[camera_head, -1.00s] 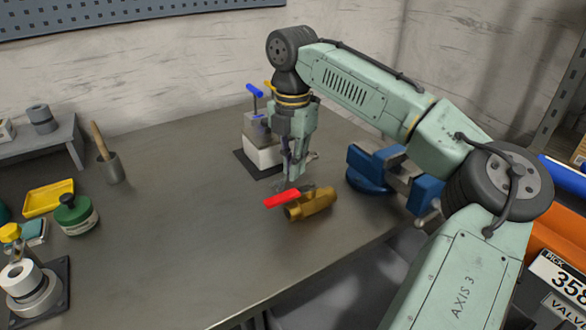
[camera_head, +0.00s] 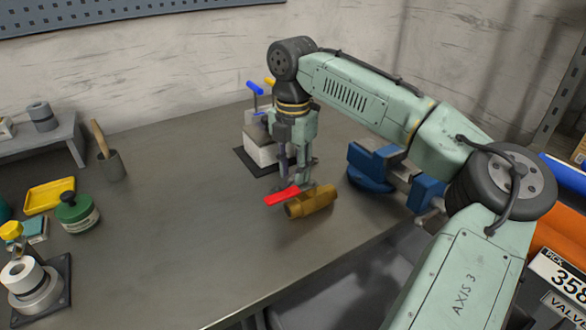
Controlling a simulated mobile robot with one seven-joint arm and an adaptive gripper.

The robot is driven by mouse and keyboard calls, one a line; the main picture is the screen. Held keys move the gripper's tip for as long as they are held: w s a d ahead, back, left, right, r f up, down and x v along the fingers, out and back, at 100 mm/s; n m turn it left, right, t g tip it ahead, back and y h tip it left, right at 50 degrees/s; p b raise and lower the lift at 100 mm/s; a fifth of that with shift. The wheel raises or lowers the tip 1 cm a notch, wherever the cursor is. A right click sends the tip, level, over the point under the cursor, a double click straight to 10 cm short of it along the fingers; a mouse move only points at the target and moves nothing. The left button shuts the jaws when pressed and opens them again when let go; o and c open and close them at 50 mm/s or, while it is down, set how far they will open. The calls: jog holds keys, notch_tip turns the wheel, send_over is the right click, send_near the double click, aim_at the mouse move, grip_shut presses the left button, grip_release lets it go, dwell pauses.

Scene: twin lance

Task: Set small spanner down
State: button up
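My gripper (camera_head: 294,184) points down at the workbench (camera_head: 180,235), just behind a brass valve (camera_head: 311,202) with a red lever (camera_head: 281,197). Its two fingers show with a gap between them higher up. Their tips are small and dark, close to the bench and the lever. I cannot make out the small spanner for certain. Thin grey shapes at the fingertips blend with the fingers, so I cannot tell whether they hold it or whether it lies on the bench.
A blue vise (camera_head: 372,170) stands right of my gripper. A block fixture with a blue-handled clamp (camera_head: 262,150) stands close behind-left. A green jar (camera_head: 77,213), yellow tray (camera_head: 50,196) and brush pot (camera_head: 111,166) are at left. The bench middle is clear.

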aim_at(293, 177)
notch_tip(293, 177, up, 12)
jog(key=shift+r, duration=0.15)
dwell(0.4)
dwell(0.5)
